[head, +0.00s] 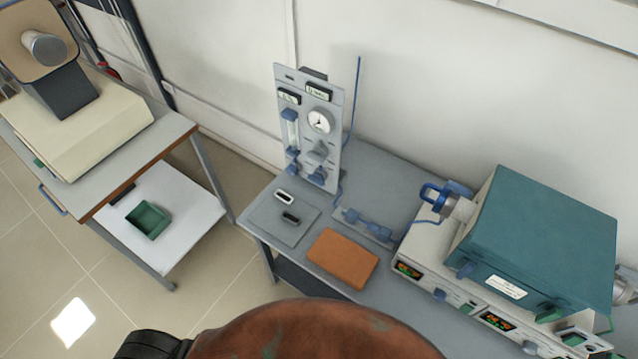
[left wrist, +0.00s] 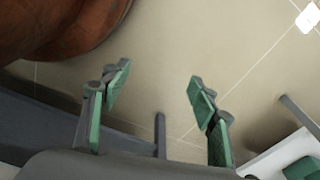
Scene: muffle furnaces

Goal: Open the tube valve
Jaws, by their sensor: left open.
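A teal tube furnace (head: 545,245) stands on the right of the grey bench. A metal tube end with a blue clamp-like fitting (head: 434,197) sticks out of its left side. A small line of blue valve parts (head: 368,224) lies on the bench to its left, joined to blue tubing. An upright grey gas panel (head: 308,130) carries a round gauge and several blue knobs. I cannot tell which of these is the tube valve. My left gripper (left wrist: 159,90) is open and empty above the tiled floor in the left wrist view, with no valve between its fingers. My right gripper is out of view.
An orange-brown block (head: 342,258) and a grey plate (head: 283,222) with small items lie on the bench (head: 385,170). A side table (head: 190,128) at left holds a cream device (head: 90,130) and, on its lower shelf, a green tray (head: 148,219). Floor lies between them.

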